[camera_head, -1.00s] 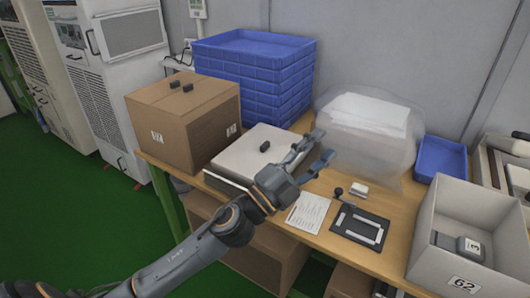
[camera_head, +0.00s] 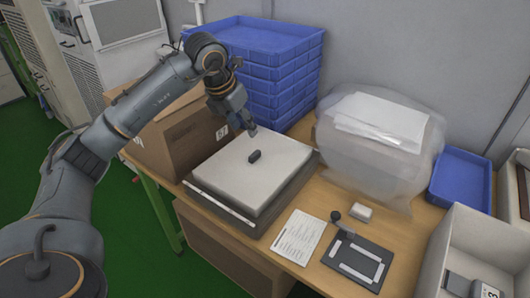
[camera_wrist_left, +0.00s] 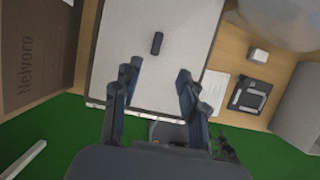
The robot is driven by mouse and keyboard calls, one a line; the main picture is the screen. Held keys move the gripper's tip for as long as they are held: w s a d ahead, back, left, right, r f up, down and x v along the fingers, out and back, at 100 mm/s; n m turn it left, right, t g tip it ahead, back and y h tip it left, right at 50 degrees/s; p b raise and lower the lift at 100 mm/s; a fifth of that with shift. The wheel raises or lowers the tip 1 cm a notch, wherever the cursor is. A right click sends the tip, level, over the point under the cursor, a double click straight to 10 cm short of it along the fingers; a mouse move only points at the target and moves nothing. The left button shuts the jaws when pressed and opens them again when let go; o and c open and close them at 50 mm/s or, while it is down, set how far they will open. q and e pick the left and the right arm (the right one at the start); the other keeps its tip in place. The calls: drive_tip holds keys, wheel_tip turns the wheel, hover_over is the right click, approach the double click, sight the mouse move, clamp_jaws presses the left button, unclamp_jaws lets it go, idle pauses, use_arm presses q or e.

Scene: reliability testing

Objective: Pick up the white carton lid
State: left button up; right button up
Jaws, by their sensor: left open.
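My left gripper (camera_head: 249,131) is above the lid's far left part, apart from the handle. In the left wrist view my left gripper (camera_wrist_left: 158,85) is open and empty, its fingers spread. My right gripper is not in view.
A brown carton (camera_head: 180,138) stands left of the lid, partly behind my left arm. Stacked blue crates (camera_head: 280,65) stand behind. A paper sheet (camera_head: 299,237), a black fixture (camera_head: 357,260), a clear bag (camera_head: 350,160) and a grey box (camera_head: 440,250) are to the right.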

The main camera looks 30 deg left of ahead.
use_arm(q)
approach(255, 154)
drive_tip(key=x, duration=0.3)
drive_tip(key=shift+s+a+f+p, duration=0.1)
drive_tip(key=shift+f+p, duration=0.05)
drive_tip(key=shift+p, duration=0.2)
drive_tip(key=shift+f, duration=0.2)
drive_tip(key=shift+w+f+p, duration=0.4)
drive_tip(key=shift+f, duration=0.25)
drive_tip(key=x, duration=0.3)
drive_tip(key=shift+w+f+p, duration=0.2)
drive_tip(key=shift+p, duration=0.1)
drive_tip(key=shift+f, duration=0.15)
clamp_jaws()
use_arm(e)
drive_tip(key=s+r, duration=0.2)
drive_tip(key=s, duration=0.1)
